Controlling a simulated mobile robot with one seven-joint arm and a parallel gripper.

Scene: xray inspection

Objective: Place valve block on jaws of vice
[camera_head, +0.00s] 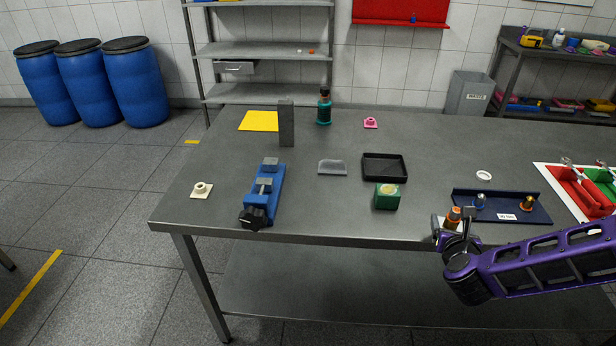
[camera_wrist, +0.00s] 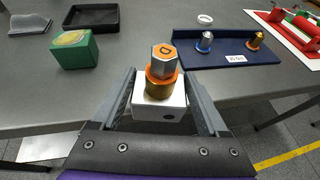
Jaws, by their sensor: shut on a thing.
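The valve block (camera_wrist: 158,108) is white, with a brass collar, an orange ring and a hex top marked with a letter. My gripper (camera_wrist: 162,95) is shut on it, a finger on each side, and the block looks upright. In the head view my gripper (camera_head: 452,228) is at the front edge of the table, right of centre, with the orange fitting showing above it. Whether the block touches the table is unclear. The blue vice (camera_head: 252,206) stands far to the left on the table. Its grey jaws (camera_head: 264,185) face up with nothing on them.
A navy rack (camera_head: 505,208) with two fittings is just right. A tall grey block (camera_head: 286,123) stands behind the vice.

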